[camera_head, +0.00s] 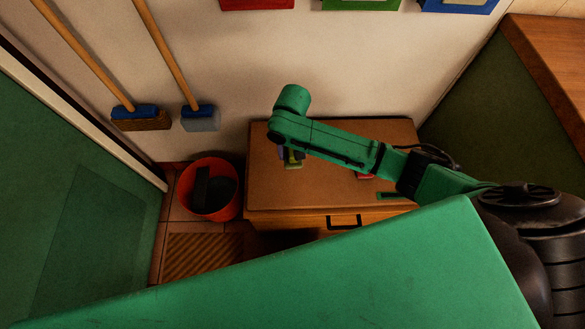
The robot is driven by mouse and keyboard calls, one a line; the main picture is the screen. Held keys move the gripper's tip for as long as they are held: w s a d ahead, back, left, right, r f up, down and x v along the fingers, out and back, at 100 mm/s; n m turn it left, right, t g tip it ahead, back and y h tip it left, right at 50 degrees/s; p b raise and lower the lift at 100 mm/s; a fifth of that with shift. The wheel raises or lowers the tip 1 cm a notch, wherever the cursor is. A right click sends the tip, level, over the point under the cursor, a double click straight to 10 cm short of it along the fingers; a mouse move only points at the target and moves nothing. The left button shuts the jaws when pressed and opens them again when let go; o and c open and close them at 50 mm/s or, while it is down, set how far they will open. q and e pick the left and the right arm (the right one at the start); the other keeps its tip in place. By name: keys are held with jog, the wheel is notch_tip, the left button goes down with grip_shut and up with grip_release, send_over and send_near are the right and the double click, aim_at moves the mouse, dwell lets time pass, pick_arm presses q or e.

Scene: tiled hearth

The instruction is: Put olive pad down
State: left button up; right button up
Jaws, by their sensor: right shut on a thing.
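My right arm reaches in from the right, over the wooden cabinet. Its far end covers most of my right gripper (291,151), which is shut on the olive pad (293,162). Only a small olive piece shows below the arm, above the left part of the cabinet top (330,196). I cannot tell whether the pad touches the top. My left gripper is not in view.
A small red thing (365,176) and a flat green piece (388,195) show on the cabinet beside my arm. A red bucket (229,204) with dark contents stands left of the cabinet. Two brooms (141,118) (199,117) are at the wall. The front left cabinet top is clear.

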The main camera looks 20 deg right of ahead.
aim_at(293, 171)
notch_tip(293, 171, down, 10)
jog(key=shift+r+b, duration=0.25)
jog(key=shift+b, duration=0.3)
jog(key=o, duration=1.2)
jog(key=shift+f, duration=0.1)
jog(key=shift+f+b, duration=0.25)
jog(key=shift+b, duration=0.4)
jog(key=r+p, duration=0.1)
jog(key=r, duration=0.4)
jog(key=r+p, duration=0.2)
jog(key=r, duration=0.3)
jog(key=r+p, duration=0.1)
jog(key=r, duration=0.4)
jog(key=shift+d, duration=0.35)
